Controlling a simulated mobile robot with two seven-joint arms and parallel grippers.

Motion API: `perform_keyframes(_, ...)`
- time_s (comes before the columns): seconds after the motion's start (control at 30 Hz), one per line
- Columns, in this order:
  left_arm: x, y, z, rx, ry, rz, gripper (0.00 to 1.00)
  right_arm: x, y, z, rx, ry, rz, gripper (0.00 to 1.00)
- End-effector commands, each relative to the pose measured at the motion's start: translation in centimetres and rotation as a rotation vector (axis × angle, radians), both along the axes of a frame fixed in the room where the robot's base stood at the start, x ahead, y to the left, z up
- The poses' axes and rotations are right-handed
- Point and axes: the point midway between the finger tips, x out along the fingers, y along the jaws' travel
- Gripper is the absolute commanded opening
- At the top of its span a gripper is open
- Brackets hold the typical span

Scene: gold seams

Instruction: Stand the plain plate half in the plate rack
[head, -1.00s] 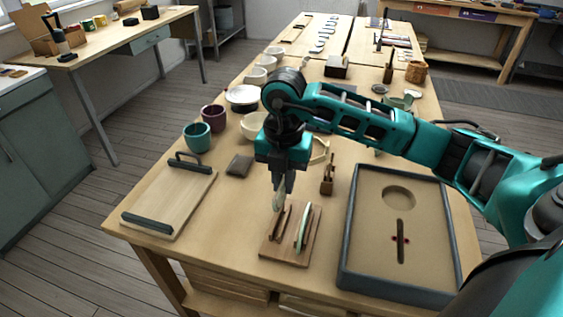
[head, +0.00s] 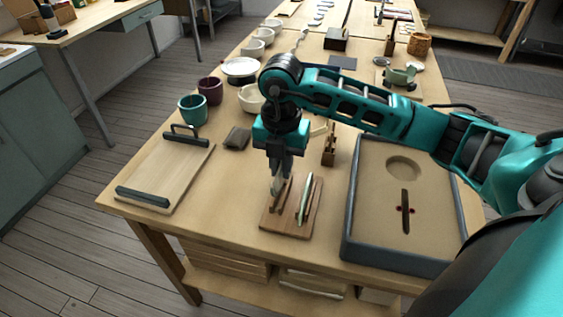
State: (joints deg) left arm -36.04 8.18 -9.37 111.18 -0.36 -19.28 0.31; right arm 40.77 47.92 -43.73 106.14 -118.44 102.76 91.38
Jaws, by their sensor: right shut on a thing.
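The plate rack (head: 290,225) is a small brown wooden base with upright dividers near the front of the table. A pale green-white plate half (head: 306,199) stands upright in its right side. My right gripper (head: 280,174) points down over the rack's left side, shut on a pale piece, seemingly the plain plate half (head: 275,187). Only a narrow pale edge of that piece shows below the fingers. It is at the rack's left dividers; I cannot tell whether it touches the base. My left gripper is not in view.
A grey-rimmed tray (head: 348,220) lies right of the rack. A wooden board with dark handles (head: 165,180) lies left. A small wooden holder (head: 329,150) stands just behind the rack. Teal (head: 192,108) and maroon cups (head: 210,90) and bowls stand farther back.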

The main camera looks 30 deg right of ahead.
Motion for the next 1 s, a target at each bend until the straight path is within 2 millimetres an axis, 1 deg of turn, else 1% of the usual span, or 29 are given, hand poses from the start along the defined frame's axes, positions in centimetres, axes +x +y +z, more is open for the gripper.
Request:
perform_keyframes(0.73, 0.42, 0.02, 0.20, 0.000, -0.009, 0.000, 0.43, 0.02, -0.01, -0.12, 0.001, -0.001, -0.001, 0.00)
perform_keyframes(1.0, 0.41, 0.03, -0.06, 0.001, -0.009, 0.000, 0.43, 0.03, -0.03, -0.50, -0.001, -0.001, -0.001, 0.00)
